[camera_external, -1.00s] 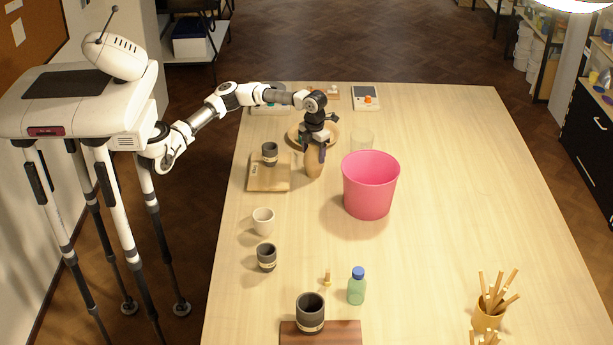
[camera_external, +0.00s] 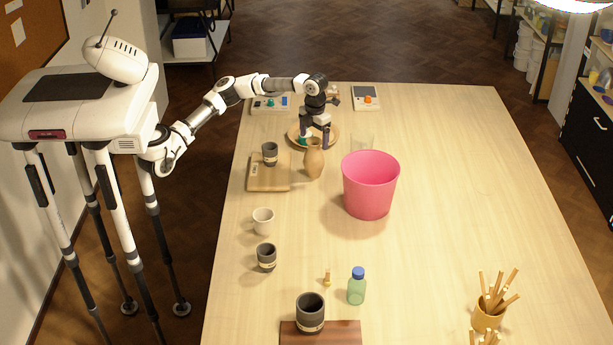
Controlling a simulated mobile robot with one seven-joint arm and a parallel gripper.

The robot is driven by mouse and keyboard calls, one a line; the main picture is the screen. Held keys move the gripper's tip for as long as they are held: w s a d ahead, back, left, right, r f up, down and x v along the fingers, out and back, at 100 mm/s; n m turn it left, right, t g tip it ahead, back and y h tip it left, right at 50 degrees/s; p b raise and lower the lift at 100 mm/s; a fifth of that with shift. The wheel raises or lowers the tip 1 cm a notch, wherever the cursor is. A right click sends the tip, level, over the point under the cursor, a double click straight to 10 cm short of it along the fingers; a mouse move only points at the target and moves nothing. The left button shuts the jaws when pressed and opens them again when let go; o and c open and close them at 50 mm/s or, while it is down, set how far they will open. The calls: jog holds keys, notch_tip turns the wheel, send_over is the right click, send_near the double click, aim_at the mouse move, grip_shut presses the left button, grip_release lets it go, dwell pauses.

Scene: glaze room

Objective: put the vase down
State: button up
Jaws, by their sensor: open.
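The vase (camera_external: 314,160) is tan, with a narrow neck, and stands upright on the table between the wooden board and the pink bucket. My gripper (camera_external: 315,138) is open and just above the vase, its fingers around or just behind the neck; I cannot tell which. Nothing shows held in it. A round wooden plate (camera_external: 293,134) lies behind the vase, partly hidden by my gripper.
A pink bucket (camera_external: 370,185) stands right of the vase, with a clear glass (camera_external: 362,143) behind it. A dark cup (camera_external: 270,153) stands on a wooden board (camera_external: 268,182) at left. A white mug (camera_external: 263,221) is nearer. The table's right side is largely clear.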

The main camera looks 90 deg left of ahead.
notch_tip(320, 180, up, 5)
jog(key=shift+r, duration=0.2)
